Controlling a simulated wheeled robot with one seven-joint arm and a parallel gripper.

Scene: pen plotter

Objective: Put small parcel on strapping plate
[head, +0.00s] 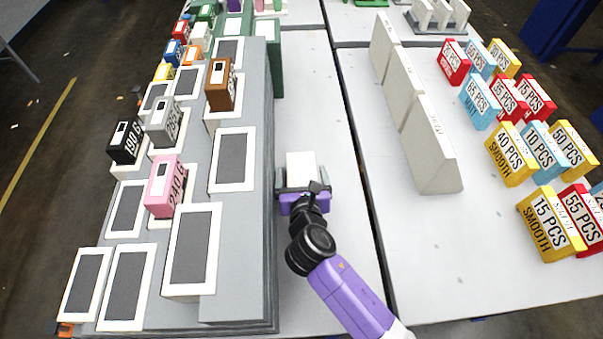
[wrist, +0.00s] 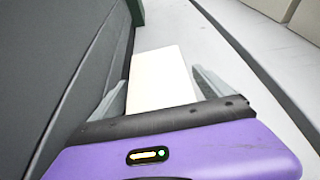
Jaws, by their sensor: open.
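A plain white box, which looks like the small parcel (head: 301,168), lies on the pale table strip just right of the grey stepped stand. My gripper (head: 303,184) is at its near side, open, with one finger on each side of it. In the wrist view the white box (wrist: 162,78) stands between the spread fingers of my gripper (wrist: 157,92), with a visible gap at the right finger. Contact at the left finger cannot be told. No plate is clearly marked as the strapping plate; several dark plates in white frames, such as this one (head: 233,160), sit on the stand.
The grey stepped stand (head: 258,200) rises close to my gripper's left. Pink (head: 164,187), grey, black and brown weight-labelled blocks stand on it. A row of pale wedge-shaped dividers (head: 428,150) and coloured count blocks (head: 512,155) are at right. The table strip behind the box is clear.

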